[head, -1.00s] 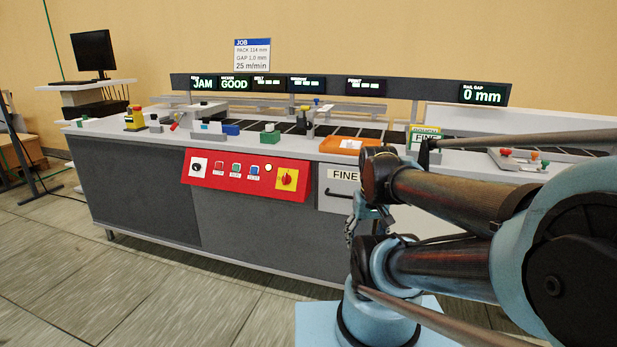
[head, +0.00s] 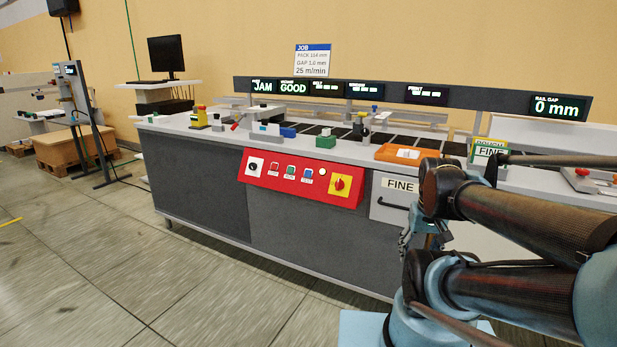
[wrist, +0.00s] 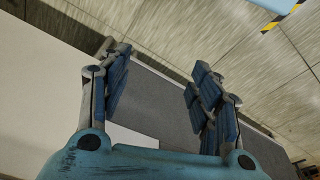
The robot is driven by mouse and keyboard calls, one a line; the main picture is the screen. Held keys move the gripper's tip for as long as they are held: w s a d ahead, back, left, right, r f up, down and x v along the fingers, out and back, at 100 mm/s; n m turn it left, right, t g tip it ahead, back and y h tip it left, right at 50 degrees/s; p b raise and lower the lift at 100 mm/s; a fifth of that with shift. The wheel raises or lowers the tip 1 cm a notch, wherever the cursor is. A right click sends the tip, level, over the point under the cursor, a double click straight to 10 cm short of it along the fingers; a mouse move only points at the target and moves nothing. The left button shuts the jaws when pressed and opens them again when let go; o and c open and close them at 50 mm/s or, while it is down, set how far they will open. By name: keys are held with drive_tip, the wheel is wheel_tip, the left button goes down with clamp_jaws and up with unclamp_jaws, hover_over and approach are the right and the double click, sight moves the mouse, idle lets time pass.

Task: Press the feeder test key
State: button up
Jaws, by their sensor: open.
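The red control panel (head: 255,186) is on the front of the long machine, below its top edge. It has a row of small keys: a red key (head: 275,166), a green key (head: 291,169) and a blue key (head: 308,172). Their labels are too small to read surely. My gripper (wrist: 160,82) is open and empty in the wrist view, over floor and a grey machine panel. In the head view it is right of the red panel, partly hidden by my arm.
A drawer marked FINE (head: 400,186) is right of the panel. An orange tray (head: 408,155) and a green block (head: 326,141) are on the machine top. Displays (head: 263,86) read JAM, GOOD and 0 mm. The floor (head: 160,270) before the machine's left part is clear.

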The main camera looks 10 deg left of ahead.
clamp_jaws()
idle(1.1)
